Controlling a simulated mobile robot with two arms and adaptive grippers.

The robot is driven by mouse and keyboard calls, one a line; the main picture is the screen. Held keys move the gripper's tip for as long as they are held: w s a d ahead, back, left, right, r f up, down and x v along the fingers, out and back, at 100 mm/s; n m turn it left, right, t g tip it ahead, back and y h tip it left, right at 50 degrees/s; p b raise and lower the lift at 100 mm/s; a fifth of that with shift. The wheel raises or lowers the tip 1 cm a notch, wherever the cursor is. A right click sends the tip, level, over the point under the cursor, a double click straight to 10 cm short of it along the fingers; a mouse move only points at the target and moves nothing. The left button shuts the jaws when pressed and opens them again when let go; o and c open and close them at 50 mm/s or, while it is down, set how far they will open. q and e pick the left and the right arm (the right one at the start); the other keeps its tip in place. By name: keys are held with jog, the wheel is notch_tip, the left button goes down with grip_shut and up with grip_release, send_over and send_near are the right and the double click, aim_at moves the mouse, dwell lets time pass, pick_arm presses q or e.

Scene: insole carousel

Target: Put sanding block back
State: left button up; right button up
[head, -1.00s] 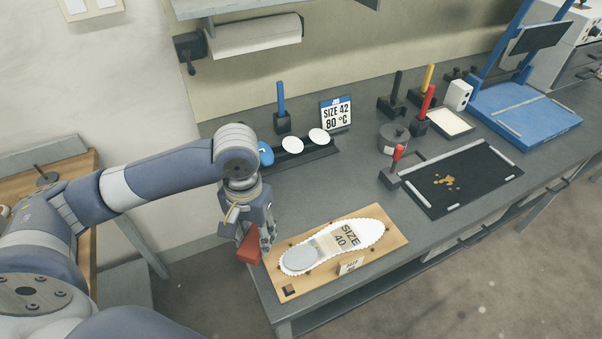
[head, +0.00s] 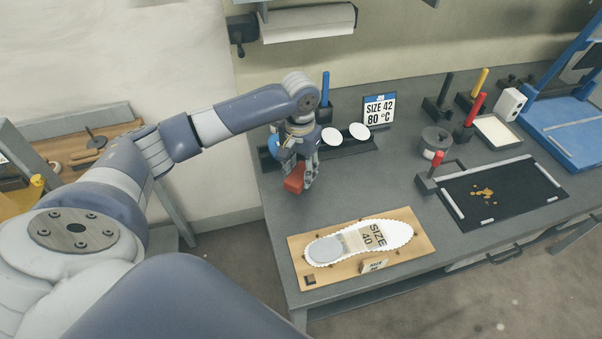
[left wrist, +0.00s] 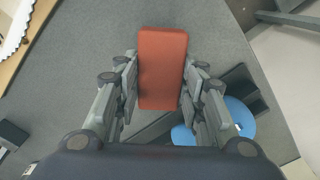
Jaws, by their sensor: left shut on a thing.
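The sanding block is a red-orange block (head: 294,179), held by my left gripper (head: 302,178) above the grey bench. In the left wrist view the block (left wrist: 162,68) sits between both fingers of the gripper (left wrist: 160,88), which are closed on its sides. A dark rack (head: 345,147) with two white discs and a blue disc lies just behind the gripper. The blue disc (left wrist: 228,120) and part of the rack also show in the left wrist view. My right gripper is not in view.
A wooden board (head: 420,246) with a white insole (head: 396,232) marked size 40 lies in front of the gripper. A size 42 sign (head: 379,109) and a blue-handled tool (head: 325,88) stand behind. A black mat (head: 520,190) lies to the right. Bare bench separates board and rack.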

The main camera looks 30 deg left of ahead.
aim_at(301, 168)
pick_arm(q)
jog(key=shift+w+a, duration=0.3)
jog(key=shift+w, duration=0.45)
notch_tip(301, 168, down, 3)
jog(key=shift+s+r+p, duration=0.1)
jog(key=shift+r+p, duration=0.05)
jog(key=shift+p, duration=0.4)
jog(key=shift+f, duration=0.5)
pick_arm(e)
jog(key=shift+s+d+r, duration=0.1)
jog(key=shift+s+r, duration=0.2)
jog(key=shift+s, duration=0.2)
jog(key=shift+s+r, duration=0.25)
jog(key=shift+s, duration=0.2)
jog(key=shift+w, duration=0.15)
pick_arm(q)
jog(key=o, duration=0.9)
jog(key=shift+f, duration=0.1)
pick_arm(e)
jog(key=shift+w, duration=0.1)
